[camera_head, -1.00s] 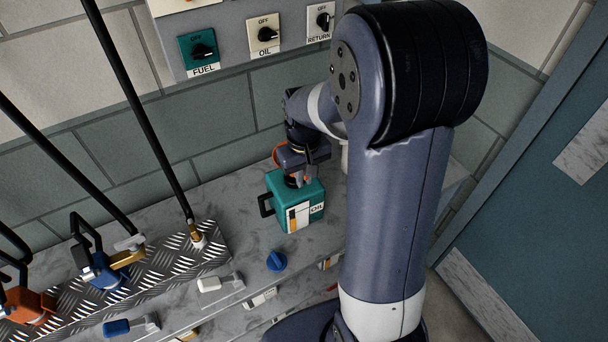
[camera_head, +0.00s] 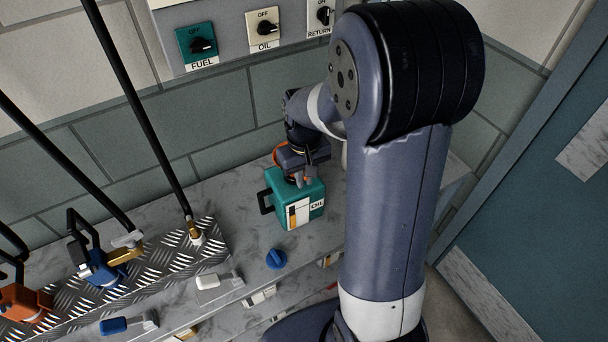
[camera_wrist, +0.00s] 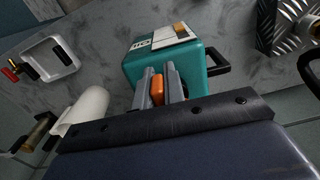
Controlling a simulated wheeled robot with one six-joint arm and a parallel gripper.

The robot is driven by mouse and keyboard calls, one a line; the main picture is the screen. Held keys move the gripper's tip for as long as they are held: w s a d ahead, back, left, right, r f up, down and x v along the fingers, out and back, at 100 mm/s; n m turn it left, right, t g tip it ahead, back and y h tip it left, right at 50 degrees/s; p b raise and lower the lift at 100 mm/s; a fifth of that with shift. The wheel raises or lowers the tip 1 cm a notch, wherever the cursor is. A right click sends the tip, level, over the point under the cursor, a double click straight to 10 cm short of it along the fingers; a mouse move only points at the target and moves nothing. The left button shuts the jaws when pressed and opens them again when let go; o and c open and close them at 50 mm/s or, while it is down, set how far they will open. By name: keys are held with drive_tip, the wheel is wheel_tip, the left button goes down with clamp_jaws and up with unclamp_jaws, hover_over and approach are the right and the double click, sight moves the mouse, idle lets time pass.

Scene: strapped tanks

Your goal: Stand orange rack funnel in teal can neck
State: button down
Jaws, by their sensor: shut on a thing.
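The teal can (camera_head: 288,208) stands upright on the grey bench, with an "OIL" label and a black handle on its left side. In the wrist view the teal can (camera_wrist: 207,66) lies just beyond my fingers. My gripper (camera_head: 299,178) is right above the can's top. In the wrist view my gripper (camera_wrist: 158,88) is shut on an orange piece (camera_wrist: 157,92), which I take to be the orange rack funnel. The funnel's lower end and the can's neck are hidden, so I cannot tell whether the funnel is in the neck.
A blue cap (camera_head: 276,259) lies on the bench in front of the can. A tread-plate strip (camera_head: 160,275) with blue (camera_head: 103,266) and orange (camera_head: 24,302) nozzles is at the left. A metal tray (camera_wrist: 48,62) shows in the wrist view. The wall panel (camera_head: 230,42) stands behind.

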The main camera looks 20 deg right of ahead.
drive_tip(key=shift+f+b, duration=0.3)
drive_tip(key=shift+f, duration=0.15)
drive_tip(key=c, duration=1.4)
unclamp_jaws()
wheel_tip(320, 180, up, 11)
drive_tip(key=shift+f+b, duration=0.1)
drive_tip(key=shift+b, duration=0.2)
wheel_tip(320, 180, down, 10)
drive_tip(key=shift+f+p, duration=0.25)
drive_tip(key=shift+p, duration=0.1)
drive_tip(key=shift+r+p, duration=0.45)
drive_tip(key=shift+r, duration=0.05)
